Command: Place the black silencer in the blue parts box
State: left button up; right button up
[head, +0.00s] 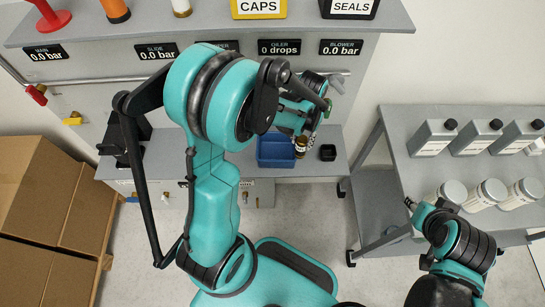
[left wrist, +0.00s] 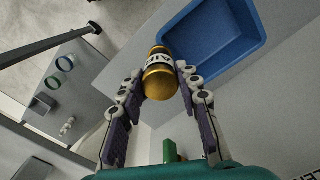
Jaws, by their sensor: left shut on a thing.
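The cylinder also shows between the fingers in the left wrist view (left wrist: 159,82). The blue parts box (head: 275,150) is an open tray on the lower grey bench. In the head view the held cylinder is at the box's right edge; in the left wrist view the box (left wrist: 252,52) lies beyond it, to the upper right. The box looks empty. My right gripper (head: 411,204) is small and partly hidden at the lower right; its fingers are unclear.
A small black item (head: 327,153) sits on the bench right of the box. A grey cart (head: 400,170) with several boxes and white-lidded jars stands at right. Cardboard boxes (head: 45,210) stand at left. A shelf with a CAPS bin (head: 259,8) is above.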

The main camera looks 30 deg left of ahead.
aim_at(277, 154)
jog(key=l+u, duration=0.15)
jog(key=u, duration=0.3)
jog(key=l+u, duration=0.15)
jog(key=u, duration=0.3)
